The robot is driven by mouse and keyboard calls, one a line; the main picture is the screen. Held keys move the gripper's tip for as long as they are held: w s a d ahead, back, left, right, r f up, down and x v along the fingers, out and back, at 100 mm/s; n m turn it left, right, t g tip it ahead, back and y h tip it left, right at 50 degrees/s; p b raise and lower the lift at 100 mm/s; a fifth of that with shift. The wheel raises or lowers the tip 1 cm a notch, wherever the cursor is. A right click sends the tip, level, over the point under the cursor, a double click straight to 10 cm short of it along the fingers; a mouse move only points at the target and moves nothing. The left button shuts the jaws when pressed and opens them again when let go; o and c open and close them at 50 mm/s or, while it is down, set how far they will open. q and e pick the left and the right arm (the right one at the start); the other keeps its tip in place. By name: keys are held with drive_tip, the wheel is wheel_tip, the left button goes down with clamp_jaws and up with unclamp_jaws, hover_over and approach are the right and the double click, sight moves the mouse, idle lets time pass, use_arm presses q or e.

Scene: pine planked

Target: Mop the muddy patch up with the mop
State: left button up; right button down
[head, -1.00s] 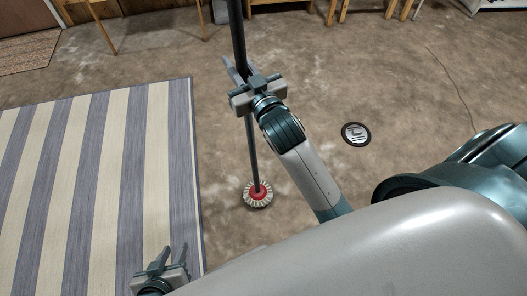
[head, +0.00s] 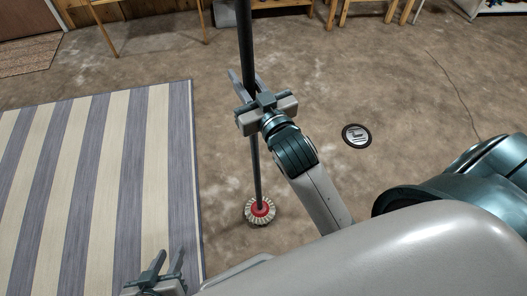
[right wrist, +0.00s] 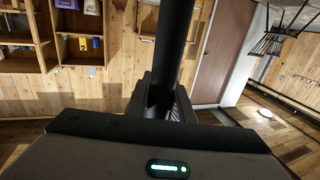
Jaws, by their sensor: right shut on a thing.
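The mop has a dark pole (head: 256,170) and a round red-and-cream head (head: 260,211), which appears to rest on the brown floor just right of the striped rug. My right gripper (head: 247,84) is shut on the pole well above the head. The pole stands nearly upright, and it also shows between the fingers in the right wrist view (right wrist: 174,45). My left gripper (head: 168,265) is at the bottom edge of the head view, empty, with its fingers apart. I cannot pick out a distinct muddy patch on the mottled floor.
A blue-and-cream striped rug (head: 95,180) covers the left floor. A round black-and-white disc (head: 356,135) lies right of my right arm, and a thin dark line (head: 455,85) runs beyond it. Wooden furniture legs (head: 103,28) stand along the back. Floor between is clear.

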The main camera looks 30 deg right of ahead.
use_arm(q)
drive_tip(key=shift+f, duration=0.15)
drive_tip(key=shift+f+b, duration=0.4)
drive_tip(key=shift+b, duration=0.15)
use_arm(e)
drive_tip(key=shift+t, duration=0.3)
drive_tip(key=shift+r, duration=0.15)
